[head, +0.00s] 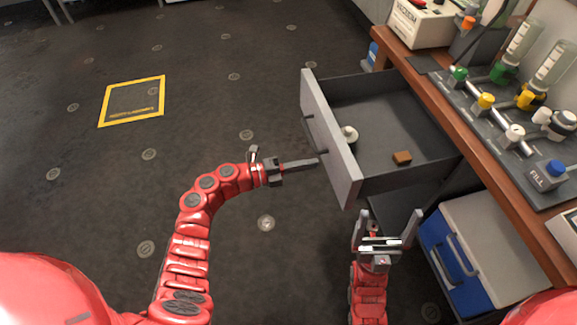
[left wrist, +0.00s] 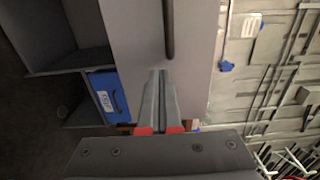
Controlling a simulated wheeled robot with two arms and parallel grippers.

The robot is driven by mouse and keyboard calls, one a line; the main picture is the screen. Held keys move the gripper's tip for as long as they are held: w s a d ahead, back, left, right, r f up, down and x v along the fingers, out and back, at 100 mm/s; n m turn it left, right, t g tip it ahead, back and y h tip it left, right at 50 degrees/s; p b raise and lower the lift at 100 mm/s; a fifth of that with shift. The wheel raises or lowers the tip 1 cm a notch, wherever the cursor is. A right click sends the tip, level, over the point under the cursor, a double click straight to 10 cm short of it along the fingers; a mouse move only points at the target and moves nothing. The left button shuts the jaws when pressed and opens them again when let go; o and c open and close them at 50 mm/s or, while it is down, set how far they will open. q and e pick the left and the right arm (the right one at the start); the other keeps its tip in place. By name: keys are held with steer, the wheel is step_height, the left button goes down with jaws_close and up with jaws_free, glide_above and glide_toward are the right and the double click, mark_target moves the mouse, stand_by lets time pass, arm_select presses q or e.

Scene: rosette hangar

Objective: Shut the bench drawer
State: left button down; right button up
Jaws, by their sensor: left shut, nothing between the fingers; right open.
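The bench drawer (head: 375,155) is pulled out to the left from under the bench, with its grey front panel (head: 328,140) facing left. A dark bar handle (head: 314,133) is on that panel; the handle also shows in the left wrist view (left wrist: 170,30). My left gripper (head: 315,162) is shut and empty, its fingertips close to the front panel below the handle. I cannot tell whether they touch it. In the left wrist view the shut fingers (left wrist: 158,75) point at the panel. My right gripper (head: 390,225) is open and empty, in front of the drawer's near side.
A white round item (head: 349,132) and a brown block (head: 402,158) lie in the drawer. A blue cooler with a pale lid (head: 490,235) stands below the bench top (head: 440,110). Valves and bottles stand on the bench. The floor to the left is clear, with a yellow marked square (head: 132,101).

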mark_target(330, 160)
arm_select(q)
steer(key=shift+x, duration=1.7)
steer(key=shift+w+d, duration=0.15)
steer(key=shift+d, duration=0.45)
steer(key=b+x, duration=0.2)
steer(key=x, duration=0.3)
steer(key=b+x, duration=0.2)
steer(key=x, duration=0.4)
steer(key=b+x, duration=0.2)
steer(key=x, duration=0.3)
steer(key=shift+w+d+f, duration=0.1)
steer(key=shift+d+f, duration=0.2)
steer(key=shift+d, duration=0.1)
steer(key=b+x, duration=1)
steer(key=x, duration=0.2)
steer(key=shift+d, duration=0.2)
steer(key=shift+b+x, duration=0.8)
steer(key=shift+x, duration=0.05)
steer(key=shift+w+r, duration=0.1)
steer(key=shift+w, duration=0.1)
steer(key=shift+r, duration=0.3)
